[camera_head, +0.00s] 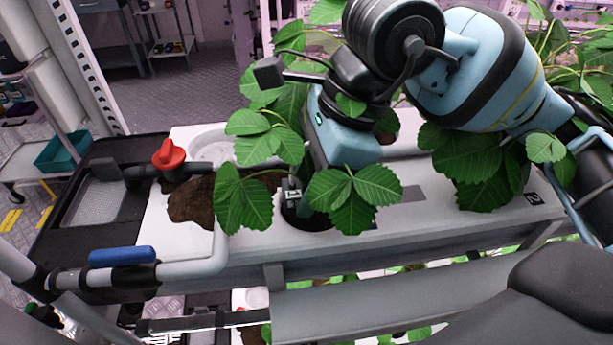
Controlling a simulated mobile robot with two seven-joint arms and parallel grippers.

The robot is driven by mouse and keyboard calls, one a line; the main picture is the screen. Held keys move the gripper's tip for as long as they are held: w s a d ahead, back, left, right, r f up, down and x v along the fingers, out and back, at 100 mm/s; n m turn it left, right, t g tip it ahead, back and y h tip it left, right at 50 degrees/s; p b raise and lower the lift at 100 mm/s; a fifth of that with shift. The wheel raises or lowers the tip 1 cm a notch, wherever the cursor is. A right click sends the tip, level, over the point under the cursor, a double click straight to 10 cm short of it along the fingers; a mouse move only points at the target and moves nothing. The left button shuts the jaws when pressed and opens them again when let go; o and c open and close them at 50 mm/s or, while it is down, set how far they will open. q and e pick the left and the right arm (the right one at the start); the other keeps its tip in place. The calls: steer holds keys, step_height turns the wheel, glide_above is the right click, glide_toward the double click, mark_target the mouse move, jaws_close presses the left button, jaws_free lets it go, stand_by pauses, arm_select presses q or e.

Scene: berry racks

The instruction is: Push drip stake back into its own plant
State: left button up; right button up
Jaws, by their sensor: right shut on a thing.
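My right gripper (297,196) reaches down from the upper right into a strawberry plant (245,202) in the white gutter. Its fingertips are low among the leaves, just above a dark round planting hole (305,221). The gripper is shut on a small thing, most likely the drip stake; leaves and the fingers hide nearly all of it. I cannot tell how deep or how upright the stake is. My left gripper is not in view.
The white gutter (420,218) runs to the right, with another leafy plant (483,180) beside my arm. Brown soil (192,200) lies on its left part. A red valve handle (168,153), a blue handle (122,256) and white pipes stand at the left end. A lower tier shows below.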

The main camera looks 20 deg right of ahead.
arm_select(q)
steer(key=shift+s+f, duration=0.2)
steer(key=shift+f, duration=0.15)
arm_select(e)
steer(key=shift+f, duration=0.5)
steer(key=o, duration=1.6)
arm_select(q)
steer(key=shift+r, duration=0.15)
arm_select(e)
steer(key=shift+r, duration=0.2)
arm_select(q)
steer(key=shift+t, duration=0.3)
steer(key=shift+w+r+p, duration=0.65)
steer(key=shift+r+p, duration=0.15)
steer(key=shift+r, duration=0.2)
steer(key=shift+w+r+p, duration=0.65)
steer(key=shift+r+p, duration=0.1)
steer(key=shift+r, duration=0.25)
arm_select(e)
steer(key=shift+r, duration=2.85)
